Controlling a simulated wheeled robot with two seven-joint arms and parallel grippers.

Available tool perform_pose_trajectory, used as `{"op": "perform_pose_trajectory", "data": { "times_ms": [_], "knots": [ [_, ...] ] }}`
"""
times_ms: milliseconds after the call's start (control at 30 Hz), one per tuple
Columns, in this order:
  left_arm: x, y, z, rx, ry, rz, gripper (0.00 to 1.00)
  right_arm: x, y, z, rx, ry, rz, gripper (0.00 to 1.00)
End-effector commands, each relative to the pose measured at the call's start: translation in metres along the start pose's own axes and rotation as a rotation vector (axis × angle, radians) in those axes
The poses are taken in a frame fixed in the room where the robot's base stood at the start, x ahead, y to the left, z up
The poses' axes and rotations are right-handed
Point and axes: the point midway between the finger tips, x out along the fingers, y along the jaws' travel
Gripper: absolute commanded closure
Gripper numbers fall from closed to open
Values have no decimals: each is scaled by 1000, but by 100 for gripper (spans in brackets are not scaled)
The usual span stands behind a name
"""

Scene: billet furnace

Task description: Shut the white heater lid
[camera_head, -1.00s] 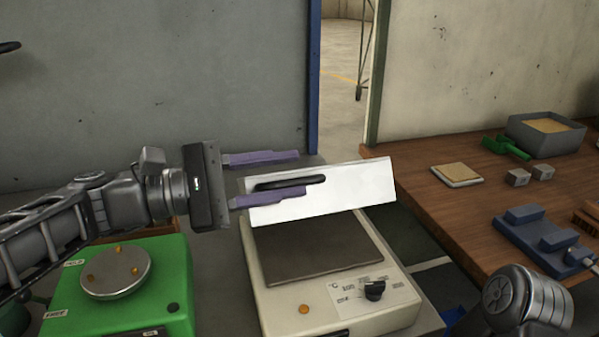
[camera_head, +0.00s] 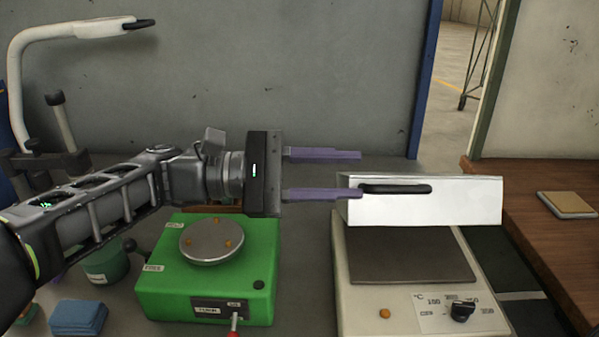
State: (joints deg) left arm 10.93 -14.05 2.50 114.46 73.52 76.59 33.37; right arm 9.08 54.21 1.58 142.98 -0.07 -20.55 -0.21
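The white heater lid (camera_head: 440,206) stands raised and tilted at the back of the cream heater (camera_head: 362,306), with a black handle (camera_head: 395,188) along its upper left part. The dark heating plate (camera_head: 410,254) below it is uncovered. My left gripper (camera_head: 360,175) comes in from the left with its two purple fingers spread apart and nothing between them. Its nearer fingertip is at the lid's left edge, just left of the handle; I cannot tell whether it touches. My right gripper is out of view.
A green device (camera_head: 205,291) with a round metal disc stands left of the heater, under my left arm. A wooden table (camera_head: 558,255) with a square pad (camera_head: 568,205) is at the right. A blue block (camera_head: 78,318) lies at the lower left. A grey wall stands behind.

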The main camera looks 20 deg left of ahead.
Motion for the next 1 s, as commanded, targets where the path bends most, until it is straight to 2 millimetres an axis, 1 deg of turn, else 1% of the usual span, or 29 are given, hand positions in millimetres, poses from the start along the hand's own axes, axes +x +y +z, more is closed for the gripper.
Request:
{"op": "perform_pose_trajectory", "data": {
  "times_ms": [800,1000],
  "knots": [
    [-61,0,3,7,-2,-3,66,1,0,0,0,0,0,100],
    [-73,-1,1,2,-2,-2,66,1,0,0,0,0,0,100]
  ]
}}
